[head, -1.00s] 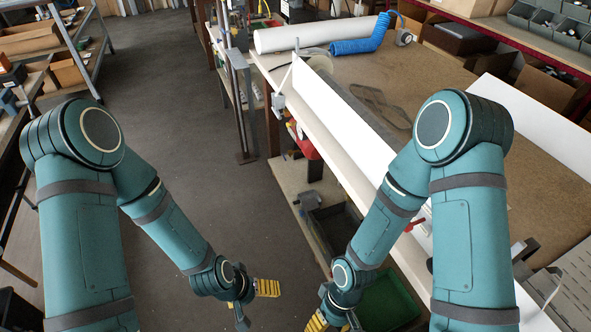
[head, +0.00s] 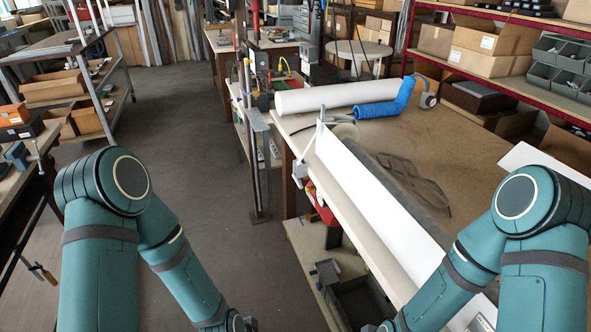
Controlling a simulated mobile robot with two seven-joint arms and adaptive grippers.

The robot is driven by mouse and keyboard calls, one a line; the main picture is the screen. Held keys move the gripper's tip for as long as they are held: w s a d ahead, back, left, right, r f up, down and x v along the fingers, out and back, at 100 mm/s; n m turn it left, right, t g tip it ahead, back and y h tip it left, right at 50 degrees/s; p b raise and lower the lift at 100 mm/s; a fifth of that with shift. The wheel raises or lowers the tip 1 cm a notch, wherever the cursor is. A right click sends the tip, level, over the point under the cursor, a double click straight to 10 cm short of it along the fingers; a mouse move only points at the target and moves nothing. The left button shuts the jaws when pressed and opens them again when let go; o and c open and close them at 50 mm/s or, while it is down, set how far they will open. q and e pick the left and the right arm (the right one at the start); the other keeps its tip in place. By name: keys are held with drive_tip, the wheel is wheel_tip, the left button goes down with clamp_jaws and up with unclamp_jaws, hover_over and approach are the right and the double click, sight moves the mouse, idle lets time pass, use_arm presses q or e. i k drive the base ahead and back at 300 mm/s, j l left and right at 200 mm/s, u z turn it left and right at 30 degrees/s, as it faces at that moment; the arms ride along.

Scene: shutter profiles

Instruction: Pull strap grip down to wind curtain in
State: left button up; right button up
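I cannot make out a strap grip or a hanging curtain for certain. A long white shutter profile (head: 375,190) lies along the bench's front edge. My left arm (head: 175,250) and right arm (head: 455,270) reach down toward the bottom edge. Both grippers are out of the picture.
The brown bench (head: 470,145) carries a white roll (head: 320,97) and a blue hose (head: 380,111). Below the bench are a red object (head: 322,205) and a dark crate (head: 362,302). Shelving (head: 80,75) stands at the left. The grey floor (head: 190,130) between is clear.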

sight(298, 182)
drive_tip(key=i+j+z, duration=0.1)
drive_tip(key=i+j, duration=0.3)
drive_tip(key=i, duration=0.25)
drive_tip(key=i+j+z, duration=0.1)
drive_tip(key=i+j, duration=0.35)
drive_tip(key=i, duration=0.15)
drive_tip(key=k, duration=0.2)
drive_tip(key=k+z, duration=0.2)
drive_tip(key=z, duration=0.15)
drive_tip(key=k+z, duration=0.2)
drive_tip(key=z, duration=1.45)
drive_tip(key=j+u, duration=0.6)
drive_tip(key=u, duration=0.15)
drive_tip(key=i+j+u, duration=0.1)
drive_tip(key=j+u, duration=0.3)
drive_tip(key=i+j+u, duration=0.1)
drive_tip(key=u, duration=0.25)
